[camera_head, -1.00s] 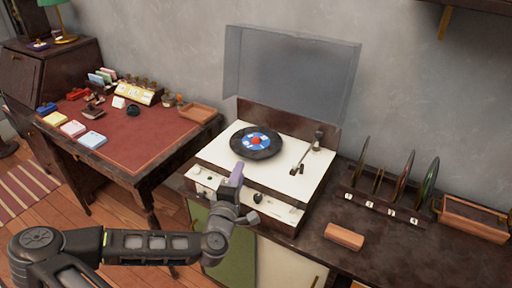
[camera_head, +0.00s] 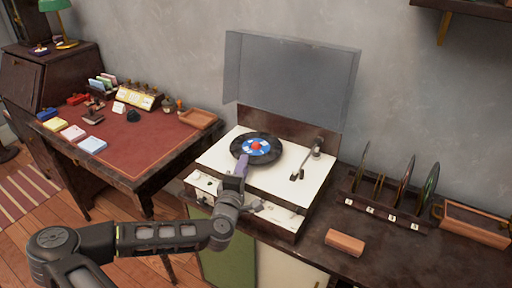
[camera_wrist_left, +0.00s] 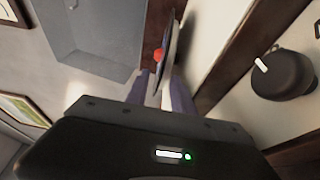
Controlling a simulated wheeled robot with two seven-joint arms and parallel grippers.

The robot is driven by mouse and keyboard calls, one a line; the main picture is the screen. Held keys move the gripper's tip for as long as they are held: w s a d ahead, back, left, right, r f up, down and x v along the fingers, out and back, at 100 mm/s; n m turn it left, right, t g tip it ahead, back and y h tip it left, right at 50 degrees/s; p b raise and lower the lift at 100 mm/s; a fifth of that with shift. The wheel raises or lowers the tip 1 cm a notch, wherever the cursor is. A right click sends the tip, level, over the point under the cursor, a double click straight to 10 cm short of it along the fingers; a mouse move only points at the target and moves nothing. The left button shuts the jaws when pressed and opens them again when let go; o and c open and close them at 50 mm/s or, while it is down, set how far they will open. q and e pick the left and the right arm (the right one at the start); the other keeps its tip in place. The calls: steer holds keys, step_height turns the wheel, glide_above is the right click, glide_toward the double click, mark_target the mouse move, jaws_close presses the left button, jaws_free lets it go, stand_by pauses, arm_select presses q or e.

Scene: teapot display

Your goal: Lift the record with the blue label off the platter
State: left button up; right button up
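The record with the blue label (camera_head: 268,155) lies flat on the turntable (camera_head: 305,185); its label is blue and white with a red centre. The platter under it is hidden. My left gripper (camera_head: 242,168) is at the record's front left edge, its purple fingers pointing towards the label. In the left wrist view the record (camera_wrist_left: 167,50) shows nearly edge-on, and its near edge reaches between the two fingers of the left gripper (camera_wrist_left: 163,88). The fingers stand apart on either side of it, with no clear grip visible. My right gripper is not in view.
The tonearm (camera_head: 308,160) stands right of the record. A raised clear lid (camera_head: 290,75) is behind it. A record rack (camera_head: 385,212) with several upright discs, a wooden block (camera_head: 344,242) and a wooden tray (camera_head: 475,225) are to the right.

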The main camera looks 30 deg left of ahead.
arm_select(q)
steer(key=shift+c, duration=0.4)
jaws_close()
stand_by(1.3)
